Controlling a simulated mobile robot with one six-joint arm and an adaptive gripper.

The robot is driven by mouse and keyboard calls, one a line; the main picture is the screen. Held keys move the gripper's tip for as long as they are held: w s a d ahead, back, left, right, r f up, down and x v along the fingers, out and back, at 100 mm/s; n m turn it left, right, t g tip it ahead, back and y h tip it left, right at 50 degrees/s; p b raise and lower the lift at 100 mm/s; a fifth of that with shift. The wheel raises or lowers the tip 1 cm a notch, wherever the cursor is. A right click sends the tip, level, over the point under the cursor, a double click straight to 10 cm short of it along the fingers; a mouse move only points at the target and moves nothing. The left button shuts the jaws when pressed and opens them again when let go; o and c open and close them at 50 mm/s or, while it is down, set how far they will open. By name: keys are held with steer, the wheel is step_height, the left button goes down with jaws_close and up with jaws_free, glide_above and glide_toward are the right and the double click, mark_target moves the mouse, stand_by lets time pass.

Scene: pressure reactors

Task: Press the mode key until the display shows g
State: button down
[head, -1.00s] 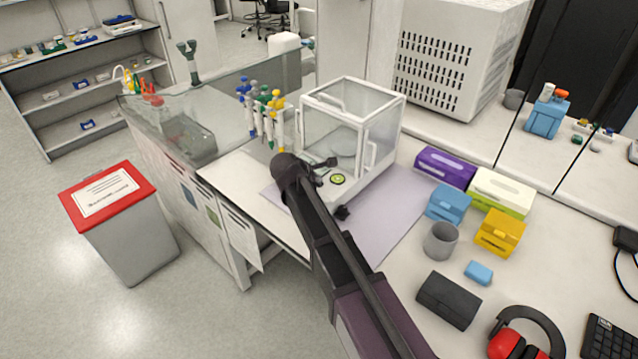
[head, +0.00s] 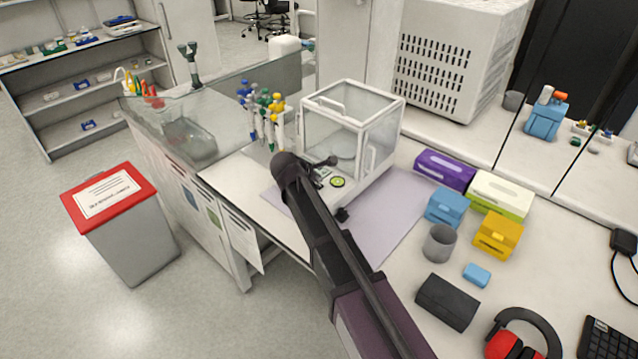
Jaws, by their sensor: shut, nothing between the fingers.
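The analytical balance (head: 352,112), a white-framed glass draft box on a white base, stands on a lilac mat (head: 392,222). A round black and yellow-green mark (head: 338,182) shows on its front panel. The small display (head: 322,175) beside it is partly covered by my arm, and its reading is too small to make out. The mode key cannot be picked out. My gripper (head: 326,162) is shut and empty, mostly hidden behind my wrist, with a dark part showing over the front of the balance. Whether it touches the panel cannot be told.
Pipettes on a stand (head: 262,115) are close behind-left of the balance. A purple box (head: 444,169), a blue box (head: 447,207) and a grey cup (head: 439,242) stand to its right. A red-lidded bin (head: 108,195) is on the floor at left.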

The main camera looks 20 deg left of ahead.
mark_target(317, 185)
steer(key=shift+r, duration=0.1)
stand_by(0.3)
step_height(317, 185, up, 5)
steer(key=p, duration=0.5)
stand_by(0.9)
steer(key=s+d+f+m+g, duration=0.25)
steer(key=d+m, duration=0.35)
steer(key=d, duration=0.7)
steer(key=s+d+f+m+g, duration=0.1)
steer(key=d+f+m+g, duration=0.3)
steer(key=d, duration=0.8)
steer(key=s+d+m+g+y, duration=0.1)
steer(key=s+d+m, duration=0.5)
steer(key=d, duration=0.3)
steer(key=s+d+m+g+y, duration=0.1)
steer(key=s+d+m, duration=0.6)
steer(key=d, duration=0.2)
steer(key=shift+d+r+m+y, duration=0.3)
steer(key=shift+d+r, duration=0.05)
steer(key=shift+d, duration=0.05)
